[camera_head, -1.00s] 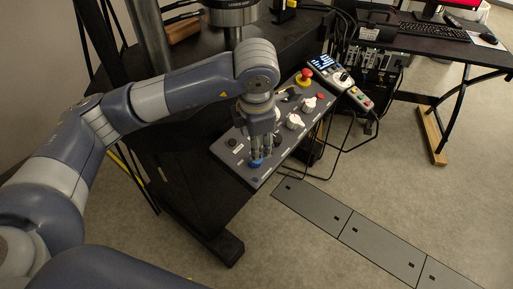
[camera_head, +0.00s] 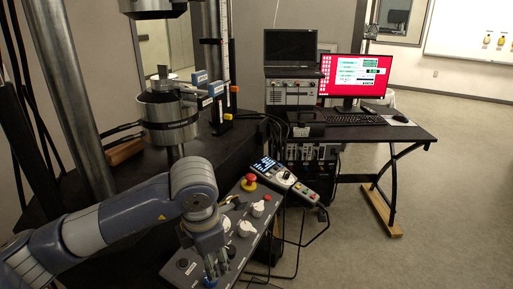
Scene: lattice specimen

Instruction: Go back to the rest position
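My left arm comes in from the left, and its gripper (camera_head: 211,268) points down at the near end of the grey control panel (camera_head: 235,245). The fingertips are over a blue knob (camera_head: 210,280) on the panel. The fingers look close together, but whether they are closed on the knob is too small to tell. The panel also carries a red emergency button (camera_head: 249,182) and white rotary knobs (camera_head: 246,228). My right gripper is not in view.
A testing machine with a steel cylinder grip (camera_head: 167,118) stands behind the panel. A grey handheld controller (camera_head: 284,178) lies beyond the panel. A desk (camera_head: 370,133) with a red-screened monitor (camera_head: 354,76) and keyboard stands at the back. The floor (camera_head: 440,210) at right is clear.

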